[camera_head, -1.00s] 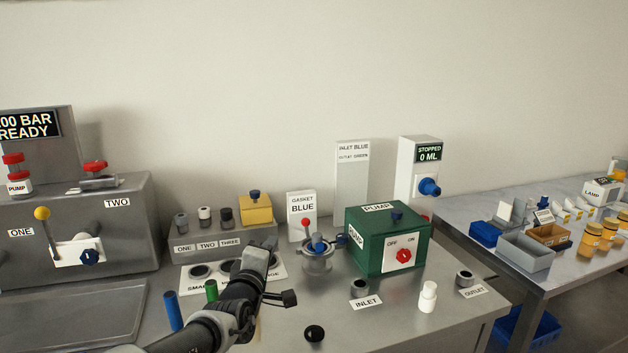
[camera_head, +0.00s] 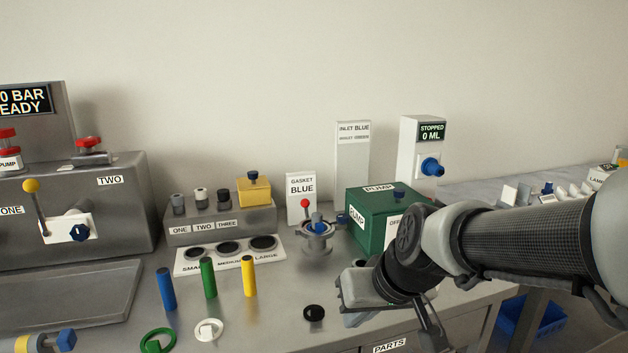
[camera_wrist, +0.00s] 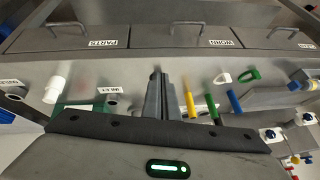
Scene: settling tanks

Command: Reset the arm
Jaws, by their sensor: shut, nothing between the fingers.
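My gripper (camera_wrist: 157,95) shows in the wrist view with its two fingers together and nothing between them, above the bench top. In the head view my arm reaches in from the right, and the wrist end hangs low over the front of the bench, right of the black disc (camera_head: 314,313). The arm covers the lower right of the green pump box (camera_head: 372,222) and the bench behind it. In the wrist view, the yellow rod (camera_wrist: 189,103), green rod (camera_wrist: 212,108) and blue rod (camera_wrist: 234,102) stand right of the fingers, apart from them.
The steel press (camera_head: 120,215) and grey tray (camera_head: 75,295) are at left. The gasket holder with the red-knobbed lever (camera_head: 316,235) is mid-bench. A green ring (camera_head: 158,341) and white ring (camera_head: 209,329) lie at the front. The drawer labelled WORN (camera_wrist: 190,41) is along the bench front.

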